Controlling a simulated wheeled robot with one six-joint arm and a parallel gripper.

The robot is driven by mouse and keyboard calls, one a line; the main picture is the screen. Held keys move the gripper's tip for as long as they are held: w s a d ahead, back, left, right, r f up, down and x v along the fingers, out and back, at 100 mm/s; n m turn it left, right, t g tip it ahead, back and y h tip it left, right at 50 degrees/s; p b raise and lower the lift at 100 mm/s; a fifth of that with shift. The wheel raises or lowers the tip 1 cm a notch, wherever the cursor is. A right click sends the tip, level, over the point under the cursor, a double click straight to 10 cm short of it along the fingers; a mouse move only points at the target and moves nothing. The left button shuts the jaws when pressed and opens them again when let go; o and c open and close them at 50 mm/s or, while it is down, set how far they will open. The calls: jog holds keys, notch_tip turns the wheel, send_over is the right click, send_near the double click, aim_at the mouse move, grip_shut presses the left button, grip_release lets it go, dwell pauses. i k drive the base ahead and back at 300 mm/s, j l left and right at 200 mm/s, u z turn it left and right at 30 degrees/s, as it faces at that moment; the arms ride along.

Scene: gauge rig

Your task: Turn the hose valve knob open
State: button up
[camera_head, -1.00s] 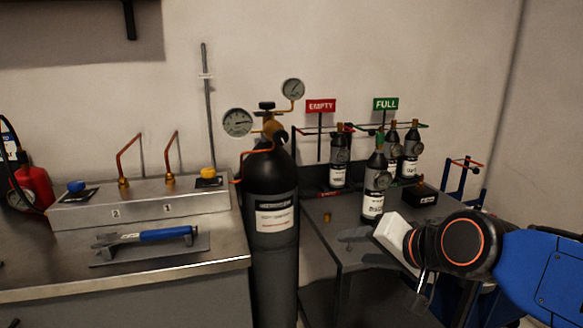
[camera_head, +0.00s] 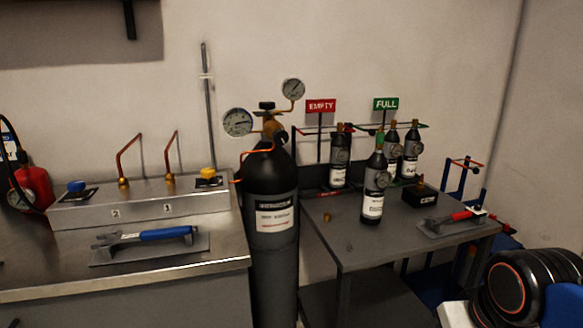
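Knobs stand in several places, and I cannot tell which is the hose valve knob. A blue knob (camera_head: 76,186) and a yellow knob (camera_head: 208,173) sit on the sloped metal panel (camera_head: 150,205) at left, beside copper pipes. A black knob (camera_head: 267,105) tops the brass regulator (camera_head: 273,130) on the large black cylinder (camera_head: 271,240). My gripper is at the bottom right corner, far from these knobs. Only its white housing (camera_head: 455,314) shows next to my dark wrist; its fingers are below the frame.
A blue-handled wrench (camera_head: 155,236) lies on the left bench. The right table (camera_head: 345,245) holds small bottles (camera_head: 373,190), a black box (camera_head: 420,194) and a red-handled tool (camera_head: 455,218). A red extinguisher (camera_head: 35,186) is at far left. The table's front middle is clear.

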aim_at(75, 187)
jog(key=u, duration=1.25)
